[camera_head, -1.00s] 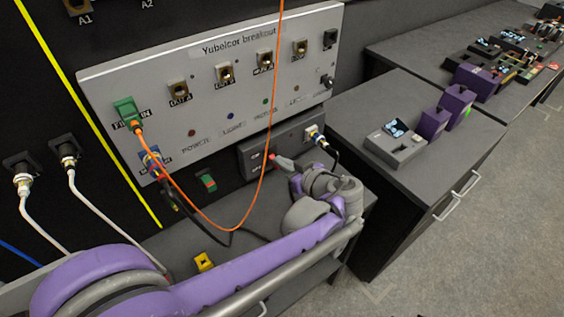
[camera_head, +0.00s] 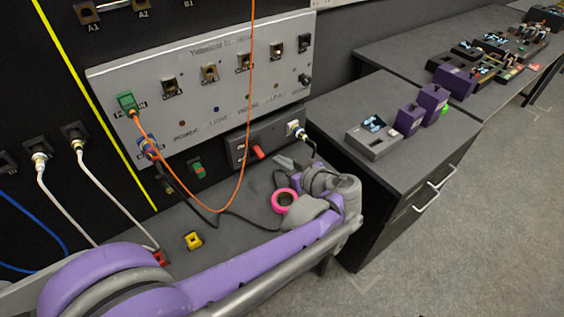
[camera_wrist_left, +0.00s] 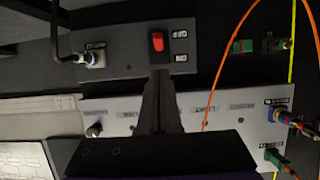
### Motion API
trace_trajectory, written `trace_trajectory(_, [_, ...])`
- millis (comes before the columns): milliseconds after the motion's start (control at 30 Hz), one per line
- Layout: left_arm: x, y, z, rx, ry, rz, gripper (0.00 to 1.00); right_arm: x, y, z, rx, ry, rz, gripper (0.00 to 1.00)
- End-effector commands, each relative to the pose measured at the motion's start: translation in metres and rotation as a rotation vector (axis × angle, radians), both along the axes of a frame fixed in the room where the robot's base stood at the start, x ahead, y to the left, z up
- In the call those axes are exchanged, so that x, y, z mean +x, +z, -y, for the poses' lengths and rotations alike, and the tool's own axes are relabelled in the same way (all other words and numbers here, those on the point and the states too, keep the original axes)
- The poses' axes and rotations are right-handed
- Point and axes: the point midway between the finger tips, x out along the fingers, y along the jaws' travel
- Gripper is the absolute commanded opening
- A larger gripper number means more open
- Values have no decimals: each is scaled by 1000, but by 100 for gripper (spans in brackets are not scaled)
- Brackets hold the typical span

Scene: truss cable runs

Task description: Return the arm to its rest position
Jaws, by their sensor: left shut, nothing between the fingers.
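My left arm reaches in from the lower left of the head view, over the bench. Its left gripper (camera_head: 284,162) is shut and empty, in front of the dark box (camera_head: 238,158) and just right of its red switch (camera_head: 258,152). In the left wrist view the closed fingers (camera_wrist_left: 158,82) point at the box, with the red switch (camera_wrist_left: 157,42) beyond their tips; I cannot tell from that view how far apart they are. The head view shows a gap between them. My right gripper is in neither view.
An orange cable (camera_head: 246,150) loops from the grey breakout panel (camera_head: 215,100) over the bench. A side cabinet (camera_head: 400,190) stands to the right; the floor beyond is open.

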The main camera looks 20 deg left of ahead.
Motion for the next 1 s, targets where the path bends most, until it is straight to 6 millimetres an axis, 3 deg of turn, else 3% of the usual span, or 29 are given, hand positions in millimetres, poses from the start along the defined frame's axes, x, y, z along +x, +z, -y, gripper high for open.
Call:
trace_trajectory(667, [-2,2,-2,-4,-2,-11,0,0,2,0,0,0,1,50])
trace_trajectory(833, [-33,-5,-17,-63,-60,-190,0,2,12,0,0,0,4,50])
trace_trajectory(1000, [-102,-23,-24,-206,-271,-495,0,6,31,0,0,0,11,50])
